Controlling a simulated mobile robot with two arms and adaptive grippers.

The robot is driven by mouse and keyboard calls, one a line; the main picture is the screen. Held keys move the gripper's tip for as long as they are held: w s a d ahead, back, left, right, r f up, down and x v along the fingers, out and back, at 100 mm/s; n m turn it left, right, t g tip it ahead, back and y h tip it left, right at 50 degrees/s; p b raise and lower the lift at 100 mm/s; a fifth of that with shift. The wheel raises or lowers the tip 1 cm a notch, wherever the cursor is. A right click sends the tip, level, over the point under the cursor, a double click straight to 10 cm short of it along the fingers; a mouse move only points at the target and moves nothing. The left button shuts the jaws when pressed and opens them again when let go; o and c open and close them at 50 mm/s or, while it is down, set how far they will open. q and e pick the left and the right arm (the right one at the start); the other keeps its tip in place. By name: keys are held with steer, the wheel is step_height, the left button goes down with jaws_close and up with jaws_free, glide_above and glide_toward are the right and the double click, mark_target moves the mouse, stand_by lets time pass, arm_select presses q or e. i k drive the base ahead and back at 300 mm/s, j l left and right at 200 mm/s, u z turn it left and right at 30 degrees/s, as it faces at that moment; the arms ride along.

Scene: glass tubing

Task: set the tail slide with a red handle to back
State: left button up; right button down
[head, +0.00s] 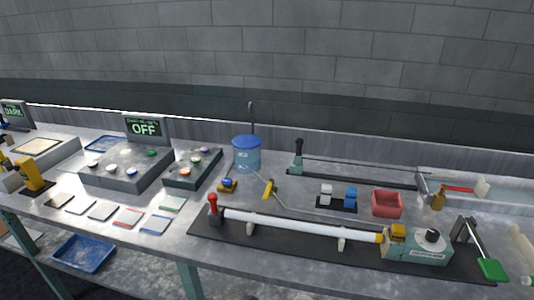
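A red-knobbed handle (212,206), which looks like the tail slide, stands upright at the left end of a long black base (285,249). It is beside the left end of a long white tube (300,225); whether they touch cannot be told. The tube rests on pale supports (341,243). Its yellow right end (381,238) meets a teal housing (415,247) with a yellow block and a black knob (432,235). Neither of my grippers is in view.
Behind the base are a red bin (387,203), a blue-lidded can (247,154), a yellow-handled tool (269,188) and small white and blue blocks. Button panels (127,168) and an OFF display (145,130) stand left. A green paddle (492,269) sticks out at right.

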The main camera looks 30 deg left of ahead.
mark_target(216, 215)
steer(key=u, duration=1.35)
